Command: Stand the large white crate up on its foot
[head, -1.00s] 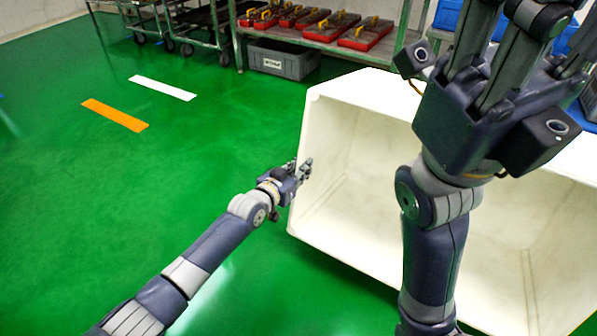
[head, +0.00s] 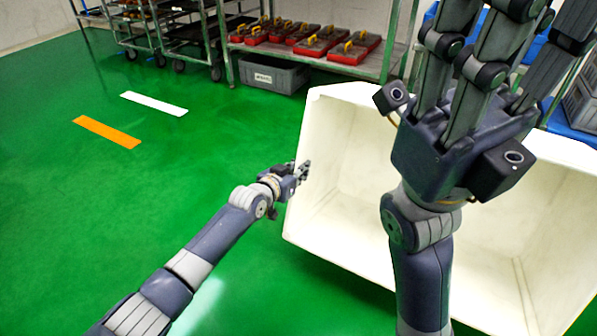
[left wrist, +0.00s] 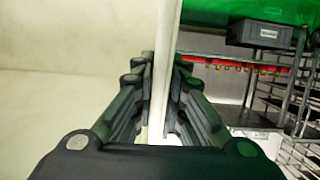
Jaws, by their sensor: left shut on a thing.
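The large white crate (head: 350,268) lies tipped on its side in the head view, its open mouth facing me and its inside showing. Its foot and far sides are hidden. My left gripper (head: 303,170) is at the crate's left edge, shut on the wall there. In the left wrist view the fingers (left wrist: 160,110) sit on both sides of the crate's thin wall (left wrist: 167,50). My right gripper (head: 520,30) is close to the camera, in front of the crate in the picture. Its fingers point up and are spread apart, with the tips partly cut off by the frame.
A metal shelf rack (head: 310,60) with red trays (head: 320,42) stands behind the crate, a grey bin (head: 273,75) under it. Wheeled carts (head: 165,35) stand at the back left. Blue and grey crates (head: 583,105) are at the right. The green floor at left is clear.

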